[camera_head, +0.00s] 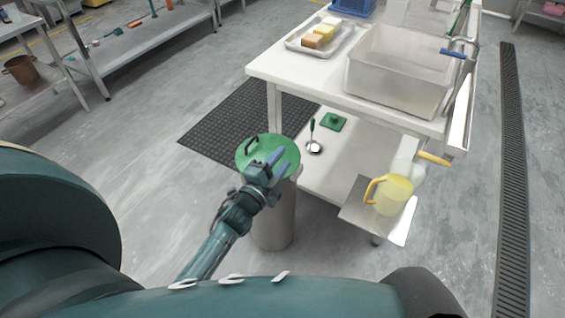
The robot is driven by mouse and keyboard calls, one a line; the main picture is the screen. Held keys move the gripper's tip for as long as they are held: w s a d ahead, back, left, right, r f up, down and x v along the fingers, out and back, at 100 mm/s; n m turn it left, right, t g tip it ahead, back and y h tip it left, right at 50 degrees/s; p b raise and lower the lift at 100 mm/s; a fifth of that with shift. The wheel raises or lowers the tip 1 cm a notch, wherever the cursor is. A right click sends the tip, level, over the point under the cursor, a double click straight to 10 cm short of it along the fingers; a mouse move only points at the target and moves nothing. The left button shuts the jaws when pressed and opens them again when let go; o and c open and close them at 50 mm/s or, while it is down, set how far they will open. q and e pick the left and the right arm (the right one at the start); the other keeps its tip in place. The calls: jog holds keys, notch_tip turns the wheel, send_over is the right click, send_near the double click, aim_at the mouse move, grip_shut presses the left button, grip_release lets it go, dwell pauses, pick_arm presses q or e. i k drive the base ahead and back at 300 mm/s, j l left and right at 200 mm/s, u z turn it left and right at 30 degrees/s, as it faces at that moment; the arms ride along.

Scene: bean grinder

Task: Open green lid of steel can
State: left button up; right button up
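The steel can (273,222) stands on the floor, left of the white table, with its round green lid (285,146) lying on top. A dark green arched handle (251,144) rises from the left part of the lid. My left gripper (281,162) is over the lid's right part, to the right of the handle and apart from it in the picture. Its two blue fingers are spread with a gap between them, and nothing shows in the gap. Whether the fingers touch the lid is not clear. My arm hides the can's front left side. My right gripper is not in view.
The white table (262,72) carries a tray (300,44) with blocks and a large clear bin (385,80). Its lower shelf (330,165) holds a ladle (314,147) and a green piece (334,122). A yellow jug (394,195) is at right. Floor left of the can is clear.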

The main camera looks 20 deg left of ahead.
aim_at(259, 147)
jog(key=k+j, duration=0.15)
jog(key=k, duration=0.9)
